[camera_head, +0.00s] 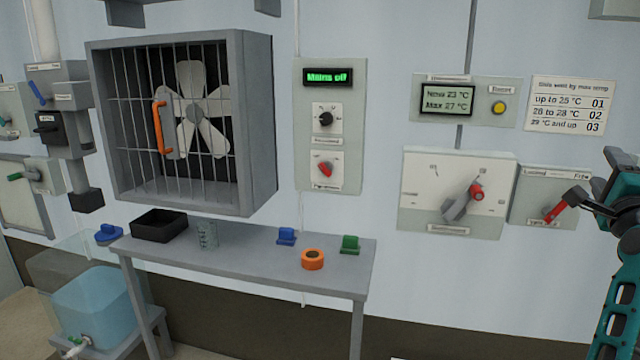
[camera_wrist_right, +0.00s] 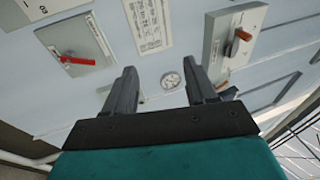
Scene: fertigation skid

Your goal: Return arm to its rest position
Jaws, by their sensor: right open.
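My right gripper (camera_head: 590,178) is at the right edge of the head view, in front of the wall beside the box with the red lever (camera_head: 554,212). Its teal arm comes up from the lower right. In the right wrist view its two dark fingers stand apart with nothing between them (camera_wrist_right: 163,78). A red lever (camera_wrist_right: 78,61) on a wall box shows beyond the fingers, to the left. My left gripper is not in view.
A grey bench (camera_head: 250,262) holds a black tray (camera_head: 158,225), an orange ring (camera_head: 313,260) and small blue and green pieces. A barred fan housing (camera_head: 258,120) juts from the wall. A selector panel (camera_head: 420,165) is left of the lever box.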

